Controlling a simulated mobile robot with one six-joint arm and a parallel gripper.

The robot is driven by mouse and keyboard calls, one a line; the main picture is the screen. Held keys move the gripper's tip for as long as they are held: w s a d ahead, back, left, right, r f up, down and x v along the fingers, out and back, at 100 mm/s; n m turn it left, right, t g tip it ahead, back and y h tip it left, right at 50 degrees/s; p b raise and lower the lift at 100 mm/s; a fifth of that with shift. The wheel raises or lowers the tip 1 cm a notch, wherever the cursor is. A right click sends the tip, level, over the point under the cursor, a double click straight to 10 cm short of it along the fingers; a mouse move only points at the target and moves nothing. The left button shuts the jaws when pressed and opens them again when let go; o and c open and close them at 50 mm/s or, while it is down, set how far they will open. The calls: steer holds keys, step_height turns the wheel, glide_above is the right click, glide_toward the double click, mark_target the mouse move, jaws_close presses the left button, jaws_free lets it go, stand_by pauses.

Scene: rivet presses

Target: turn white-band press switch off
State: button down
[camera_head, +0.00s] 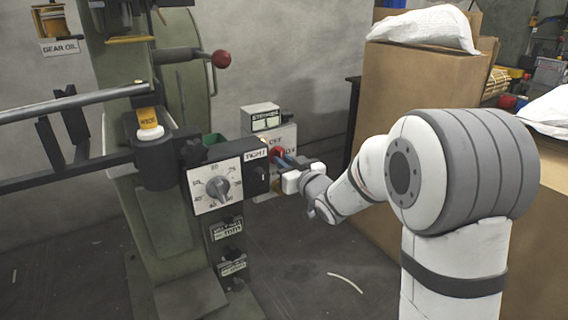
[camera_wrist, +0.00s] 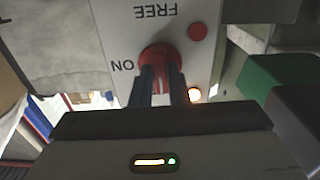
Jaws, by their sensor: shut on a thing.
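A red rotary switch knob (camera_wrist: 160,57) sits on a pale panel (camera_wrist: 90,50) marked ON and FREE, upside down in the wrist view. The green press (camera_head: 180,95) has a white ring (camera_head: 153,134) below a yellow cup.
A dial box (camera_head: 215,187) labelled TIGHT stands just left of my gripper. A STRIKES counter (camera_head: 265,117) sits above the switch. A tall cardboard box (camera_head: 400,90) stands behind my arm.

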steer(key=shift+r, duration=0.1)
steer(key=c, duration=1.4)
jaws_free()
steer(key=p+v, duration=0.2)
steer(key=v, duration=0.6)
